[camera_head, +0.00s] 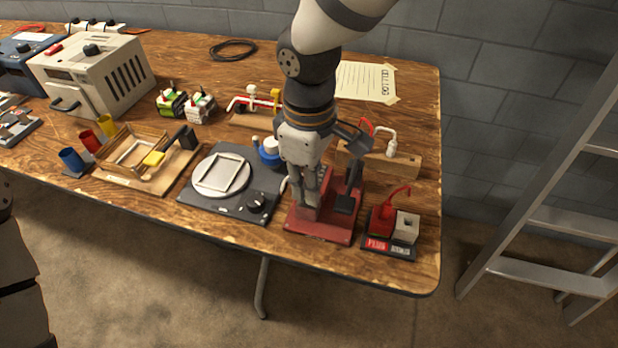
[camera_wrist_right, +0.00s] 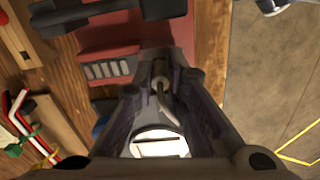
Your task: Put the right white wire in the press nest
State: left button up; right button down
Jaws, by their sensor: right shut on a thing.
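The red press (camera_head: 320,224) stands near the front right of the table, with a black lever. Its red base also shows in the wrist view (camera_wrist_right: 108,48). My right gripper (camera_head: 309,205) points down over the press and hides its nest. In the wrist view the fingers of my right gripper (camera_wrist_right: 160,78) are shut on a small pale piece, which looks like a white wire (camera_wrist_right: 162,84). I cannot tell whether it touches the nest. Another white wire (camera_head: 391,143) stands on the right wooden rack (camera_head: 400,165) beside a red one. My left gripper is not in view.
A black turntable unit (camera_head: 235,205) stands left. A ladder (camera_head: 540,200) stands beyond the table's right edge.

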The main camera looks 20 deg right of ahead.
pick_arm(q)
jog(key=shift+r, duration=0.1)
pick_arm(e)
jog(key=shift+f, duration=0.4)
dwell(0.6)
jog(key=c, duration=1.5)
grip_release()
jog(key=shift+c, duration=0.2)
jog(key=shift+r+p, duration=0.85)
jog(key=shift+r, duration=2.65)
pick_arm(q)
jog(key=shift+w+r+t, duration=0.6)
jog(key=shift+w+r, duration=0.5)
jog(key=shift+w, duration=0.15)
